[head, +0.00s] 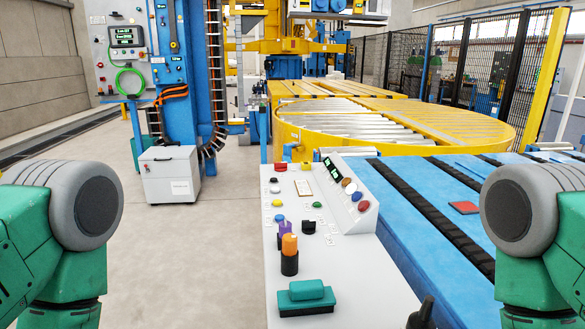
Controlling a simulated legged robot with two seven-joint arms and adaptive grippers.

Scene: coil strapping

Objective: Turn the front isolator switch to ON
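A grey-white control console (345,270) stands in front of me, with several coloured buttons and small dark knobs on its top. A small black block-shaped part (308,227) sits near its middle; I cannot tell whether it is a switch. A black upright handle (421,314) shows at the console's near right, cut off by the bottom edge. I cannot tell which part is the front isolator switch, and no ON marking is readable. Only green and grey links of my two arms show at the left and right edges. Both grippers are out of view.
On the console stand an orange and black cylinder (289,255), a purple item (285,228) and a teal block (306,297). A sloped button box (345,196) rises at its right. A blue conveyor (425,205) runs alongside. A grey cabinet (170,175) stands left; floor between is clear.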

